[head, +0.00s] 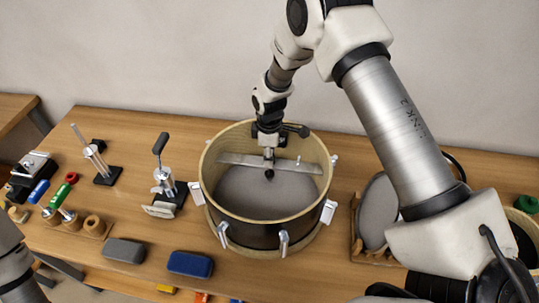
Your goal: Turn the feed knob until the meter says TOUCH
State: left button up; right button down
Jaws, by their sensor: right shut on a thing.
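My right gripper (268,150) points down inside a round, wood-rimmed drum (212,160), over the middle of a flat metal bar (233,160) that spans it. It is shut on the feed knob, which the fingers mostly hide. A small dark tip (269,175) shows just below the bar, over the grey mesh (262,200); I cannot tell whether it touches the mesh. No meter reading is legible; a small dark device with a pale top (36,165) at the far left may be the meter. My left gripper is out of view; only my left arm shows at the lower left.
Clamps (165,185) and a post stand (100,165) are left of the drum. Grey (124,250) and blue (190,264) blocks lie near the front edge. A round grey mesh pad (377,212) stands in a wooden rack at right, partly behind my right arm.

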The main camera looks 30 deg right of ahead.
jog(key=shift+s+f+m, duration=0.2)
jog(key=shift+m, duration=0.1)
jog(key=m, duration=0.3)
jog(key=shift+f, duration=0.1)
jog(key=shift+m+b, duration=0.35)
jog(key=shift+m, duration=1.75)
jog(key=c, duration=0.8)
grip_release()
jog(key=shift+o, duration=0.2)
jog(key=shift+w, duration=0.1)
jog(key=shift+r, duration=0.2)
notch_tip(320, 180, up, 12)
jog(key=shift+f, duration=0.15)
